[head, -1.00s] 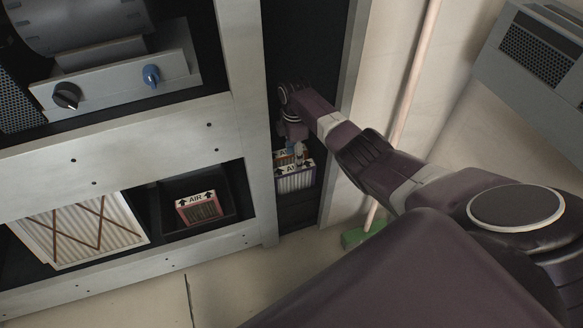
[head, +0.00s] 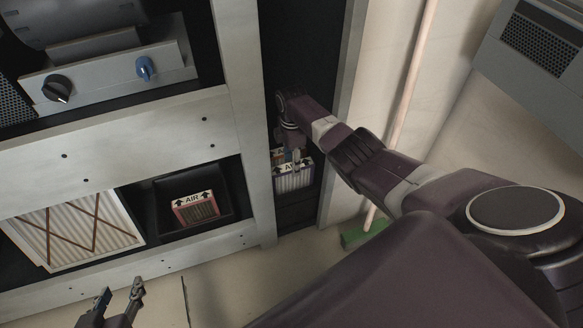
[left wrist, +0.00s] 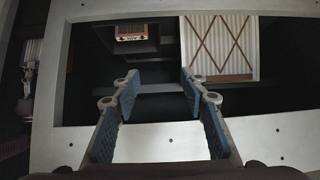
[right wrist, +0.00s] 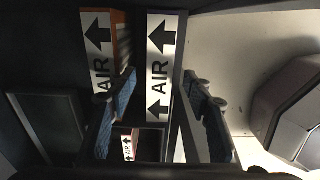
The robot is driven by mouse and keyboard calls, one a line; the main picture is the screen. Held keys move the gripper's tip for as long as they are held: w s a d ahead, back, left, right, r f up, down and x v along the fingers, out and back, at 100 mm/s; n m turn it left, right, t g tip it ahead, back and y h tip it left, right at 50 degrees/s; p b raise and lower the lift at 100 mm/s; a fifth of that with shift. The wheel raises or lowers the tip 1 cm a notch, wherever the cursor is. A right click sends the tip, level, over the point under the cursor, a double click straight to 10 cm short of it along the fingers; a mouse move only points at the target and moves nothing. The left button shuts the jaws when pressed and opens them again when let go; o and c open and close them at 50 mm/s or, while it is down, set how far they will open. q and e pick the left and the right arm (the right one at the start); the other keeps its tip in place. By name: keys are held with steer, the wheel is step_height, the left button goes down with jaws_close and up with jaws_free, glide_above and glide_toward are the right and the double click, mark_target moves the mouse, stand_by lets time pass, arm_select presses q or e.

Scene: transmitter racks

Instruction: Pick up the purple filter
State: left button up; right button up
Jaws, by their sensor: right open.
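A filter with a bluish-purple frame and a white AIR label (head: 293,179) stands in the narrow dark bay right of the rack post. An orange-framed filter (right wrist: 101,45) stands beside it, mostly hidden in the head view. My right gripper (head: 296,156) is just above these filters. In the right wrist view it is open, and the AIR label of the bluish-purple filter (right wrist: 160,62) shows between its fingers; I cannot tell whether they touch it. My left gripper (head: 121,288) is open and empty in front of the lower shelf; it also shows in the left wrist view (left wrist: 159,75).
A red filter (head: 196,208) sits in a dark tray (head: 232,207) on the lower shelf. A large pleated filter (head: 78,230) leans left of it. The pale rack post (head: 252,130) separates shelf and bay. A green-headed broom (head: 365,231) stands at right.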

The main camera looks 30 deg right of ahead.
mark_target(292, 180)
step_height(292, 180, down, 3)
steer(key=shift+f+b, duration=0.2)
steer(key=shift+b, duration=0.85)
arm_select(q)
steer(key=w+d+r+t+h, duration=0.2)
steer(key=w+r+t, duration=0.4)
steer(key=r, duration=0.5)
steer(key=shift+d, duration=0.55)
steer(key=shift+w+r, duration=0.1)
arm_select(e)
steer(key=shift+c, duration=0.2)
jaws_close()
